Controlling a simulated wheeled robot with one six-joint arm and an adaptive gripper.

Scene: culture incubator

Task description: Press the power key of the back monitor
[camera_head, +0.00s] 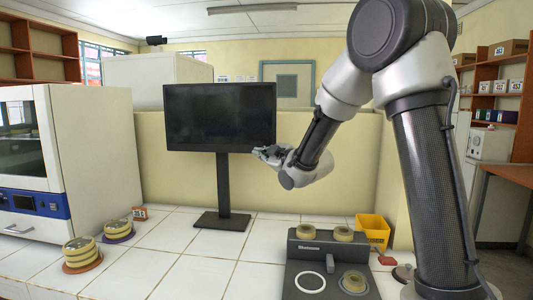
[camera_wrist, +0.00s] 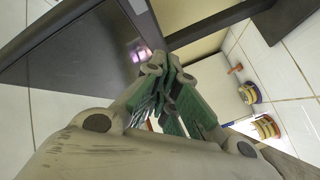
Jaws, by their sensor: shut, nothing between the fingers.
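The back monitor (camera_head: 220,117) stands upright on a dark post and flat base, with its screen dark. It also shows close up in the wrist view (camera_wrist: 75,55) as a dark panel with a bright reflection. My gripper (camera_head: 259,152) is at the monitor's lower right corner, fingers pointing left towards it. In the wrist view the fingertips of my gripper (camera_wrist: 167,72) are together and empty, overlapping the monitor's edge. I cannot tell whether they touch it. I cannot make out the power key in either view.
A white incubator (camera_head: 90,140) stands at the left, with stacked dishes (camera_head: 82,253) beside it. A dark device (camera_head: 310,262) with round dishes and a yellow bin (camera_head: 373,229) are at the front right. The tiled bench (camera_head: 185,265) is clear in the middle.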

